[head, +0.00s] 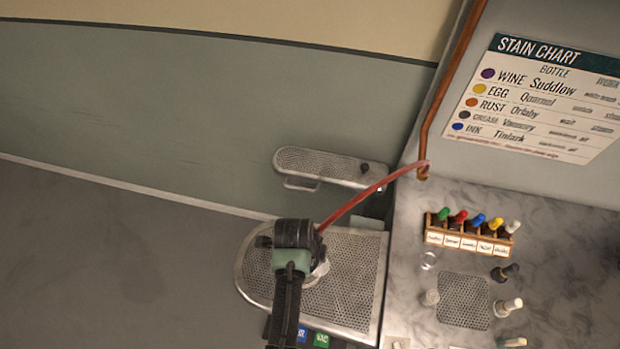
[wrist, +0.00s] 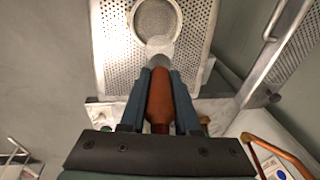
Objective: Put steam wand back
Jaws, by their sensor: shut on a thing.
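The steam wand shows in the wrist view as an orange-brown handle (wrist: 160,98) with a pale, cloudy head (wrist: 159,48) beyond it. My gripper (wrist: 160,78) is shut on the handle, one dark finger on each side. In the head view my gripper (head: 296,262) is over the perforated pressing board (head: 345,290); it hides most of the wand, and only a pale bit shows at its right. A red hose (head: 365,192) runs from there up to the lower end of a copper pipe (head: 440,95). I cannot make out a wand holder.
A small perforated sleeve board (head: 325,164) stands behind the pressing board. At right, a marbled counter (head: 410,270) carries a rack of colour-capped bottles (head: 470,238) and several loose bottles. A stain chart (head: 540,100) hangs above. Open floor (head: 110,260) lies at left.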

